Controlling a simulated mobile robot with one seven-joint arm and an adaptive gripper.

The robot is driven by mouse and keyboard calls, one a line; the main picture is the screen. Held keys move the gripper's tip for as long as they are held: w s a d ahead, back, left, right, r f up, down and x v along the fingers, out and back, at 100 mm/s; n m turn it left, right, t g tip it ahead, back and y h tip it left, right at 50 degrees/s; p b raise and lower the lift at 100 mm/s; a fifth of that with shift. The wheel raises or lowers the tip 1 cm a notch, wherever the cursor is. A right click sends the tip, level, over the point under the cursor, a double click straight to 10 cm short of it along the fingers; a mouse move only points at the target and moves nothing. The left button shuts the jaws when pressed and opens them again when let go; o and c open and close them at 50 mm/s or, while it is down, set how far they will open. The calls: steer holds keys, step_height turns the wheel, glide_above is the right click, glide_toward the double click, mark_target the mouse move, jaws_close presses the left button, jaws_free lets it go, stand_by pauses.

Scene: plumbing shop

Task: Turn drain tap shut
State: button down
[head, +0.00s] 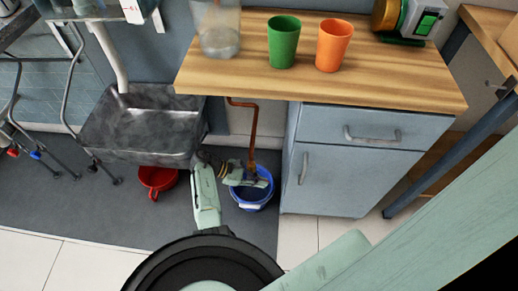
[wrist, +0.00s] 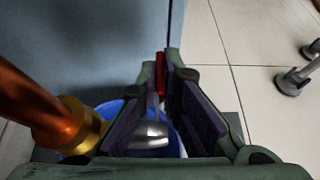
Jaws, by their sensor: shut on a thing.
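A copper pipe (head: 252,130) comes down from under the wooden counter to a blue bucket (head: 253,203) on the floor. My gripper (wrist: 167,68) reaches in from the left at the pipe's lower end, just above the bucket. In the wrist view the copper pipe (wrist: 30,100) ends in a brass fitting (wrist: 85,125) left of my fingers. A silvery metal part (wrist: 150,134) shows between the fingers, and a narrow red piece (wrist: 160,75), seemingly the drain tap's handle, is between the fingertips. My gripper is shut on it. The fingers hide most of the tap.
A blue-grey cabinet (head: 330,185) stands close right of the bucket. A grey sink basin (head: 140,130) hangs at left above a red bucket (head: 157,180). A green cup (head: 284,42) and an orange cup (head: 333,45) stand on the counter (head: 240,75).

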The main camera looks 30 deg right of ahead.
stand_by(0.5)
steer(key=c, duration=1.8)
jaws_free()
step_height(320, 180, up, 10)
steer(key=shift+r, duration=0.1)
